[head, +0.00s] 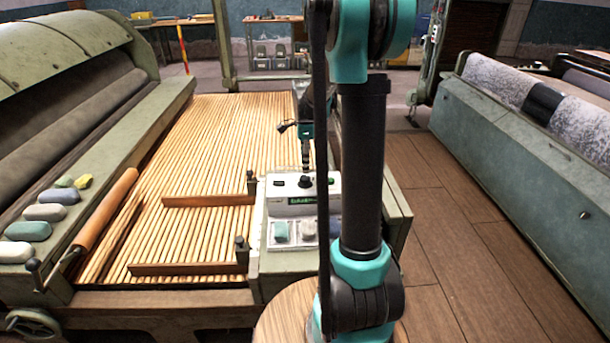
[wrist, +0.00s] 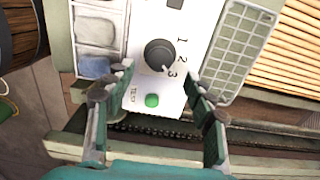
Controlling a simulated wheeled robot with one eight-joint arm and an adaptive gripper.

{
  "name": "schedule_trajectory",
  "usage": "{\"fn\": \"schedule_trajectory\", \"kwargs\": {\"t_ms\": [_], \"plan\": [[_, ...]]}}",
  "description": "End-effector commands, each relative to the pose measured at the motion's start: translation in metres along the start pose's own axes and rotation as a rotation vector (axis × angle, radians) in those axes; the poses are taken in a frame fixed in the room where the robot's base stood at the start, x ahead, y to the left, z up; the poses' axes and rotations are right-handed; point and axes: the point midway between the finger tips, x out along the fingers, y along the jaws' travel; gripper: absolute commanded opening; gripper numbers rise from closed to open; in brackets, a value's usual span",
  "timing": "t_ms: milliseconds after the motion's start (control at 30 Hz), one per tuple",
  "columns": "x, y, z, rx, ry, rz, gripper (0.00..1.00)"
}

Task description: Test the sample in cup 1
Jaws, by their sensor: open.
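The white test panel (wrist: 140,20) carries a black dial (wrist: 158,54), the numbers 1, 2 and 3, and a green button (wrist: 152,100) marked TEST. The dial's white pointer mark appears turned toward 3. My gripper (wrist: 157,78) is open and empty, its fingers on either side of the space below the dial, around the button. Whether they touch the panel is unclear. The cup tray (wrist: 97,50) is at left, with a blue sample (wrist: 94,67) in one compartment. In the head view, teal (head: 281,230) and pale (head: 308,229) samples show; my arm partly hides the tray's right side.
A grey keypad-like grid (wrist: 240,45) lies right of the panel. Wooden slats (head: 200,150) spread behind and left of the tester. Several coloured blocks (head: 45,212) line the left machine's ledge. Wooden floor (head: 450,230) is clear at right, before another green machine (head: 530,140).

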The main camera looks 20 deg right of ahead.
Motion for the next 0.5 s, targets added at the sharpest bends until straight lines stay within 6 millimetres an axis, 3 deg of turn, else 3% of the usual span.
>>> {"fn": "schedule_trajectory", "kwargs": {"t_ms": [200, 500], "plan": [[0.037, -0.001, 0.0, 0.0, 0.0, 0.0, 0.55], [0.057, 0.0, 0.0, 0.0, 0.0, 0.0, 0.55]]}}
